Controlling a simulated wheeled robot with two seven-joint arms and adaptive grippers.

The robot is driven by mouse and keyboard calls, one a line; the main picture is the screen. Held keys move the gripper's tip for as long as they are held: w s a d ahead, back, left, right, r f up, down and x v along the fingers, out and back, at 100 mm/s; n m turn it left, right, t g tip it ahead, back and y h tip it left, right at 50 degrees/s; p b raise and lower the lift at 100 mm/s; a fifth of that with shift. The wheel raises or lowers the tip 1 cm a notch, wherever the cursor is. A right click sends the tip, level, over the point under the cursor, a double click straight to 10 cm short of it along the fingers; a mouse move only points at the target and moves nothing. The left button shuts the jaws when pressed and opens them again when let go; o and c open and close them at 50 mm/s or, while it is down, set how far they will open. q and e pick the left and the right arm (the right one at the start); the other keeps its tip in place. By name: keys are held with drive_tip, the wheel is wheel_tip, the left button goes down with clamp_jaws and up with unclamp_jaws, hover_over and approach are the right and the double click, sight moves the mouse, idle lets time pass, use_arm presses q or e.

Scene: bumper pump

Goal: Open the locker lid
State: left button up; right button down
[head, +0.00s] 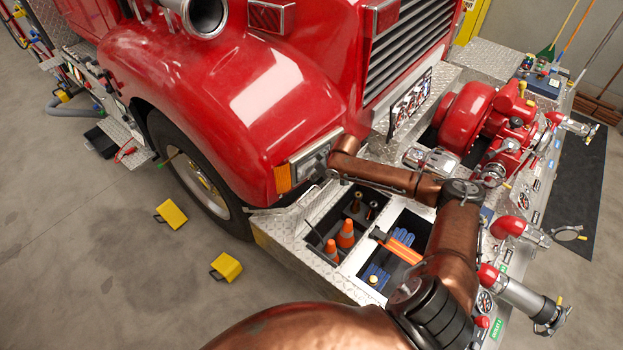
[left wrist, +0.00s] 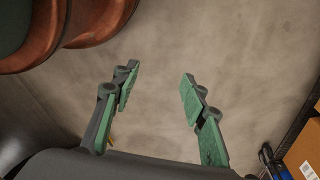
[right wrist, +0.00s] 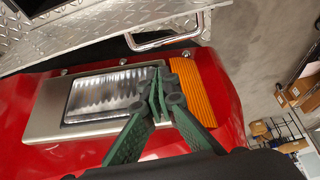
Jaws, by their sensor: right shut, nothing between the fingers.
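My right gripper (right wrist: 160,88) is shut and empty in the right wrist view, with its fingertips in front of the headlight (right wrist: 110,95) and its orange marker lamp (right wrist: 196,90). A diamond-plate panel with a chrome handle (right wrist: 165,38) lies beyond the fingertips, apart from them; it may be the locker lid. In the head view my right arm reaches across the bumper to the headlight. Beside it, the bumper locker bay (head: 335,225) is uncovered, showing orange cones (head: 346,233) inside. My left gripper (left wrist: 155,90) is open and empty over bare floor.
A second bay holds blue gloves (head: 377,275) and an orange-handled tool. A red pump (head: 485,115) and outlets stand right of my arm. The red fender (head: 230,90) is close to my right gripper. Yellow chocks (head: 228,266) lie on the floor.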

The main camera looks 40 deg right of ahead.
sight(327, 187)
drive_tip(key=x, duration=0.2)
drive_tip(key=p+x, duration=0.1)
drive_tip(key=x, duration=0.2)
drive_tip(key=p+x, duration=0.1)
drive_tip(key=x, duration=0.2)
drive_tip(key=shift+s+f, duration=0.2)
drive_tip(key=shift+f, duration=0.1)
drive_tip(key=s+p, duration=0.2)
drive_tip(key=s, duration=0.1)
drive_tip(key=shift+s+d, duration=0.2)
drive_tip(key=shift+d, duration=0.2)
drive_tip(key=shift+s, duration=0.2)
drive_tip(key=shift+f, duration=0.2)
use_arm(q)
drive_tip(key=s+r, duration=0.4)
drive_tip(key=s, duration=0.2)
drive_tip(key=shift+a+g, duration=0.2)
drive_tip(key=shift+g, duration=0.2)
